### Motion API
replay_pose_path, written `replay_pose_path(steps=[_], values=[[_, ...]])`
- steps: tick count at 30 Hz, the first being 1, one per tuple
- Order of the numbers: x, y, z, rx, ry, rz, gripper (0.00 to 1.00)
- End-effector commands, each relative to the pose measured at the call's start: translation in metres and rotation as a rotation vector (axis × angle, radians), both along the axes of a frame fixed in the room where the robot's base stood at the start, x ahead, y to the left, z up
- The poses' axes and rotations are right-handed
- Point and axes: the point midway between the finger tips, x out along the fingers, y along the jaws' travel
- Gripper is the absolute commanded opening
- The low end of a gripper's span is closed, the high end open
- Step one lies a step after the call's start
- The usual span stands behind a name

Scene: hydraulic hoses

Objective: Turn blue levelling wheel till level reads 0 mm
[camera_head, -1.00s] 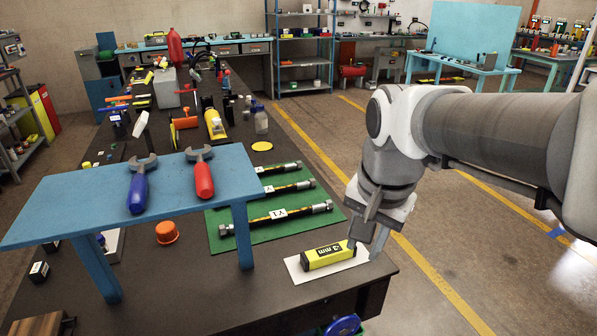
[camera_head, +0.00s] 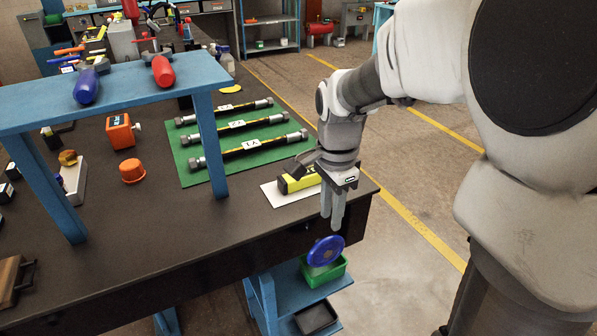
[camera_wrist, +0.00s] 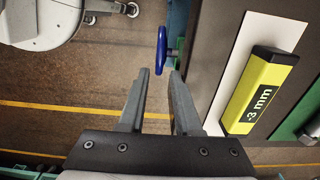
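The blue levelling wheel (camera_head: 325,251) sits just below the bench's front edge. In the wrist view the wheel (camera_wrist: 161,48) appears nearly edge-on, just beyond the gap between my fingertips. My gripper (camera_head: 332,222) points down over the wheel, its fingertips close to the rim; I cannot tell whether they touch it. In the wrist view my gripper (camera_wrist: 158,73) is open and empty. The yellow and black level (camera_head: 290,184) lies on a white plate (camera_head: 272,196). In the wrist view the level (camera_wrist: 257,92) reads 3 mm, with what looks like a minus sign before it.
A blue raised shelf (camera_head: 122,93) with a blue-handled and a red-handled tool stands left. Several hoses lie on a green mat (camera_head: 190,172). Below the wheel, a blue lower shelf holds a green bin (camera_head: 325,272) and a dark tray (camera_head: 316,317). Floor right of the bench is clear.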

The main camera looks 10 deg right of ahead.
Motion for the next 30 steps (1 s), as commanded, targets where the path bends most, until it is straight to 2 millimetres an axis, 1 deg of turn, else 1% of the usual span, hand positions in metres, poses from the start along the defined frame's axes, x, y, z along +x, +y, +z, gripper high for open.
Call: replay_pose_path(steps=[1,3,9,12,15,18,26,28,30], values=[[-0.001,0.0,-0.016,0.0,0.003,0.0,0.33],[-0.001,0.0,-0.032,0.0,0.004,0.0,0.33],[-0.001,0.0,-0.069,0.0,0.002,0.001,0.33],[0.0,0.0,-0.082,0.0,0.001,0.001,0.33],[0.0,0.0,-0.09,0.0,0.001,0.002,0.33],[0.0,0.0,-0.094,0.0,0.0,0.002,0.33],[0.0,0.0,-0.094,0.0,-0.001,0.001,0.33],[0.0,0.0,-0.094,0.0,-0.001,0.001,0.23],[0.0,0.0,-0.094,0.0,-0.001,0.001,0.11]])
